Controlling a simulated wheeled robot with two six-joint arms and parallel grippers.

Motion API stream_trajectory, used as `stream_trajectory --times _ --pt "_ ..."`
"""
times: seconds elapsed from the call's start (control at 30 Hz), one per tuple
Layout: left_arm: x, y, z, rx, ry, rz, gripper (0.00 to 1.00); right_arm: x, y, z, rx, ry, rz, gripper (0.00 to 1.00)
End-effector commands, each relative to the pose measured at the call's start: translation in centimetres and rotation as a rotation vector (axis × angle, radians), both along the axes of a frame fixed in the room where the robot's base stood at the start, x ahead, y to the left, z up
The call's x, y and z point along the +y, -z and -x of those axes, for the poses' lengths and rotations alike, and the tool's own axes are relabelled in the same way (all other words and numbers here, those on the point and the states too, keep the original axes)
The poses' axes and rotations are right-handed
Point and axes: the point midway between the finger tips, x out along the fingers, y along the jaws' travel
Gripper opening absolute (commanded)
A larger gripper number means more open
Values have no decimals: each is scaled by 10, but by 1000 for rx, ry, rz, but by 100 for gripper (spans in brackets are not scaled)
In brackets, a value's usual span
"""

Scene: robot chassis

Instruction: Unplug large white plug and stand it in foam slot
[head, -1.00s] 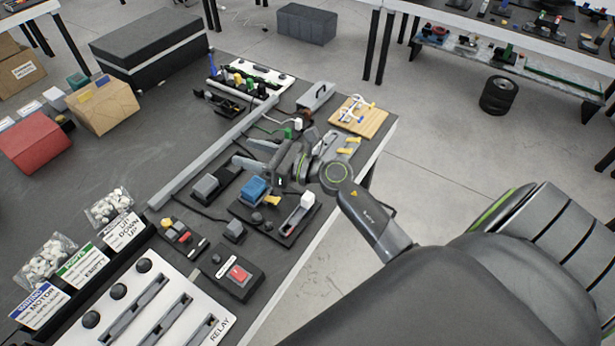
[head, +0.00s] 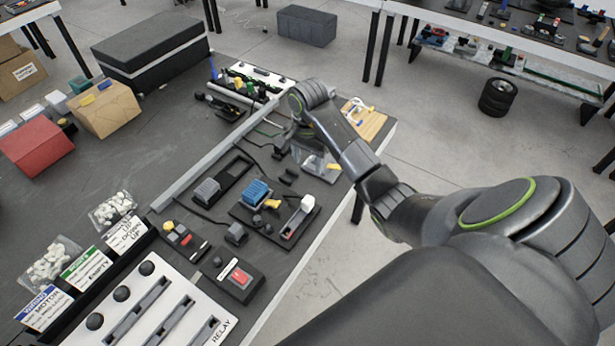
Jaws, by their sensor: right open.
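The foam slot cannot be made out for certain. My left gripper is not in view.
A blue connector (head: 256,192) and a grey connector (head: 207,191) stand left of the white block. A red-switch box (head: 240,279) and a slotted relay panel (head: 150,322) are nearer. A long grey rail (head: 203,160) crosses the table.

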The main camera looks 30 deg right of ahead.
Motion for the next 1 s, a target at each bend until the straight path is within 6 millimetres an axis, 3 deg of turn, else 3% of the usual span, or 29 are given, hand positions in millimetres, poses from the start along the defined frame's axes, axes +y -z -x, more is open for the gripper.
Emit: stream_trajectory --times 1.0 --pt "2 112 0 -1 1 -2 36 1 114 0 -2 1 -3 51"
